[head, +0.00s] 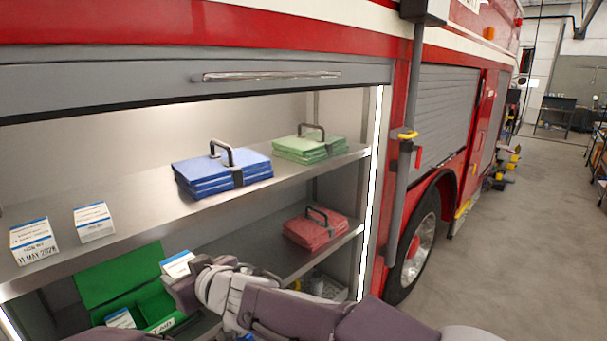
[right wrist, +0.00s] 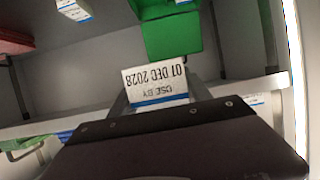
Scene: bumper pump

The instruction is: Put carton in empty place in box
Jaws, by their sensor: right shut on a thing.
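My right gripper (head: 186,276) is shut on a white carton with a blue band (head: 177,263). One carton (head: 121,318) sits inside the box at the front left. My left gripper is not in view.
Two more cartons (head: 33,240) (head: 94,221) stand on the upper shelf (head: 140,212), whose edge is close above my right gripper. Blue (head: 222,172) and green (head: 309,147) folded stacks lie there. A red stack (head: 316,229) is on the lower shelf.

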